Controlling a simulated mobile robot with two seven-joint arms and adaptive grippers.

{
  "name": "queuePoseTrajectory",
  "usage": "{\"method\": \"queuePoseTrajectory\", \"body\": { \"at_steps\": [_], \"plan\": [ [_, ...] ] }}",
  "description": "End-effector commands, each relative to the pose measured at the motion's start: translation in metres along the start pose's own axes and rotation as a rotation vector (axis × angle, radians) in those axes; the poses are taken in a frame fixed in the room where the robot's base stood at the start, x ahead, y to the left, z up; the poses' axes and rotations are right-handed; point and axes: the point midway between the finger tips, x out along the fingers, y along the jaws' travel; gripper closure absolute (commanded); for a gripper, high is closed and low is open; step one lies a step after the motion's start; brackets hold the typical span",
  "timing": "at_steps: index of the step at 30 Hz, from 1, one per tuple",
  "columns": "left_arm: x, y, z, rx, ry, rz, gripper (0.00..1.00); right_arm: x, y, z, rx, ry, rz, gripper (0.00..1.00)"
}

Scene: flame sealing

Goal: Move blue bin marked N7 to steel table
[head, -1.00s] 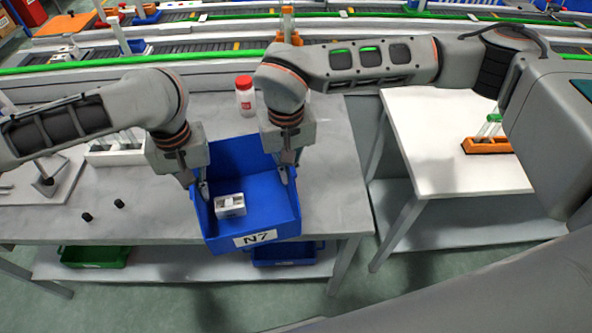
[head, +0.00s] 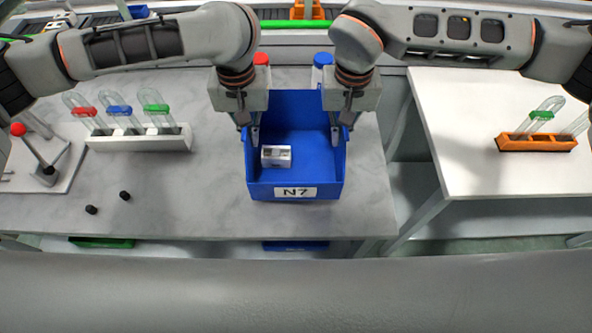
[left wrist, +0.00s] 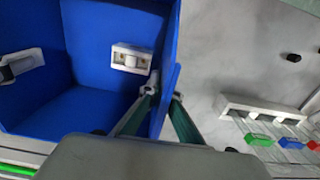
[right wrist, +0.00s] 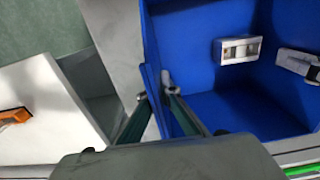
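The blue bin (head: 318,165) carries a white N7 label (head: 294,192) on its front and has a small white block (head: 276,156) inside. It is upright over the grey table (head: 215,205); I cannot tell whether its bottom touches the surface. My left gripper (head: 250,140) is shut on the bin's left wall, one finger inside and one outside, as the left wrist view (left wrist: 165,95) shows. My right gripper (head: 341,136) is shut on the right wall the same way, as in the right wrist view (right wrist: 153,90). Which table is the steel one is unclear.
A white rack (head: 140,139) with capped tubes stands left of the bin, with two small black pieces (head: 108,203) nearby. Bottles with red (head: 261,58) and blue (head: 322,60) caps stand behind. A white-topped table (head: 460,120) with an orange rack (head: 537,143) is at right, across a gap.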

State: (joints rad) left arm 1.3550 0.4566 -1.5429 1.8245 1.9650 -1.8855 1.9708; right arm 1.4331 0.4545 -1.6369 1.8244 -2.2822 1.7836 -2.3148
Motion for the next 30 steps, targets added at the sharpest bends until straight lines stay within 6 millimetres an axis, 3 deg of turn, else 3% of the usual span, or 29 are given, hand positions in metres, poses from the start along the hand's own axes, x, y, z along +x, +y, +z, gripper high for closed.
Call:
{"method": "queuePoseTrajectory", "body": {
  "at_steps": [14,30],
  "plan": [
    [0.004,-0.003,-0.001,-0.001,0.003,-0.006,1.0,0.004,0.003,-0.001,0.005,-0.001,0.005,1.0],
    [0.028,-0.003,-0.001,-0.001,0.004,-0.006,1.0,0.028,0.003,-0.001,0.005,0.0,0.005,1.0]
  ]
}}
